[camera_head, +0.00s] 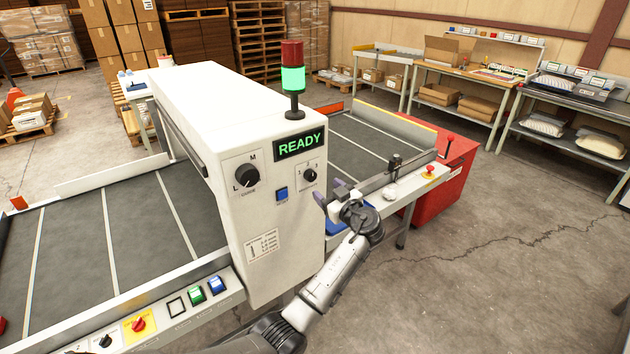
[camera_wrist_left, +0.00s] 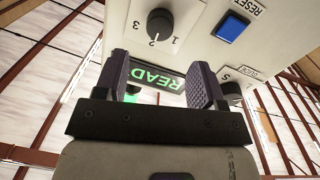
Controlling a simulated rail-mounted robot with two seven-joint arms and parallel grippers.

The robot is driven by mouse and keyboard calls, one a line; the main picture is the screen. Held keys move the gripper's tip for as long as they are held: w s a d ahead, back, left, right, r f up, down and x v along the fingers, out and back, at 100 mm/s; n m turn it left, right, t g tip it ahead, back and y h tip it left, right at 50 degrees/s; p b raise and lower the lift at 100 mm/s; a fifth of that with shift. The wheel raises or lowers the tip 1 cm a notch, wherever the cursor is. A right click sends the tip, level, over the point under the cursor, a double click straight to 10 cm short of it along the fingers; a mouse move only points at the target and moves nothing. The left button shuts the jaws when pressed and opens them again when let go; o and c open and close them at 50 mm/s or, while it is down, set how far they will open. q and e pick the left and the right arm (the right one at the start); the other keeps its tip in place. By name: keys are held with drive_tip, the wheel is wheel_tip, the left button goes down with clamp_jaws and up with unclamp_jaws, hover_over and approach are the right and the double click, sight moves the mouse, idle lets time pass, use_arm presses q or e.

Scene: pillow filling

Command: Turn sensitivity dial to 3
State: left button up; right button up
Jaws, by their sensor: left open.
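The small black dial marked with numbers (camera_head: 309,176), which I take as the sensitivity dial, is on the white machine's front panel, under the green READY display (camera_head: 300,145). In the left wrist view the panel is upside down, and the dial (camera_wrist_left: 160,24) shows at the top with 1 and 2 readable. My left gripper (camera_head: 327,200) is below and right of the dial, near the panel. Its dark fingers (camera_wrist_left: 160,78) are spread apart with nothing between them, not touching the dial. My right gripper is not in view.
A larger L/M dial (camera_head: 247,175) and a blue RESET button (camera_head: 282,194) share the panel. A red and green light tower (camera_head: 292,80) stands on top. A conveyor with a raised rail (camera_head: 372,183) lies behind my left gripper. Concrete floor is open at right.

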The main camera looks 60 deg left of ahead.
sight(313, 177)
use_arm(q)
drive_tip(key=shift+a, duration=3.55)
drive_tip(key=shift+c, duration=0.5)
drive_tip(key=c, duration=0.8)
